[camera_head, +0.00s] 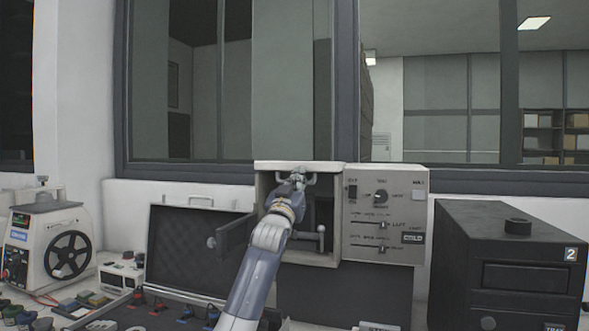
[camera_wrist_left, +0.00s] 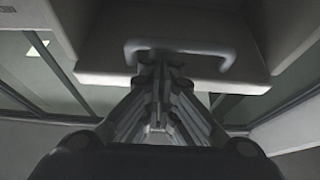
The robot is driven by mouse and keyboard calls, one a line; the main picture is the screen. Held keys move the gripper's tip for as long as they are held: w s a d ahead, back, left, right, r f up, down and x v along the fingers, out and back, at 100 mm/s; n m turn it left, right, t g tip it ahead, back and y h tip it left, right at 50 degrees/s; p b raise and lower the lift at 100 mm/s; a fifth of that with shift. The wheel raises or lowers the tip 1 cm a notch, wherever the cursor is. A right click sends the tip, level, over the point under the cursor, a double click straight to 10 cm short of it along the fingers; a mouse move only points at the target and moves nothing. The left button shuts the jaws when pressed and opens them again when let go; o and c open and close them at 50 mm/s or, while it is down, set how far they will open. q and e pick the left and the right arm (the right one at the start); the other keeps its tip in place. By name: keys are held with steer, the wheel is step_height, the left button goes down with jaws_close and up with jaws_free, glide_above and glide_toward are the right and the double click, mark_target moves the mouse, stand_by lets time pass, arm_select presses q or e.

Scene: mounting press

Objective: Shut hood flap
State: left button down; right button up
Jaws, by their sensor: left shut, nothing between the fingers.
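The mounting press (camera_head: 385,215) stands at the middle with its front bay open. The hood flap shows as a thin pale edge (camera_head: 285,167) along the top of the bay, apparently raised. A U-shaped handle (camera_head: 311,178) shows just under that edge. In the left wrist view the pale flap (camera_wrist_left: 172,22) fills the top, with its handle (camera_wrist_left: 200,48) across it. My left gripper (camera_head: 296,177) is shut and empty, its tips (camera_wrist_left: 158,62) at the handle's bar; I cannot tell whether they touch. My left forearm hides part of the bay. My right gripper is not in view.
A dark side door (camera_head: 235,238) stands open left of the bay, and a lever (camera_head: 321,238) shows inside. A black box (camera_head: 510,265) stands to the right. An open dark case (camera_head: 178,258) and a white machine (camera_head: 45,250) stand left.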

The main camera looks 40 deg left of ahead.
arm_select(q)
steer(key=f, duration=0.3)
steer(key=shift+w, duration=0.4)
steer(key=shift+w+a+f, duration=0.1)
steer(key=shift+w+f, duration=0.05)
steer(key=shift+w, duration=0.15)
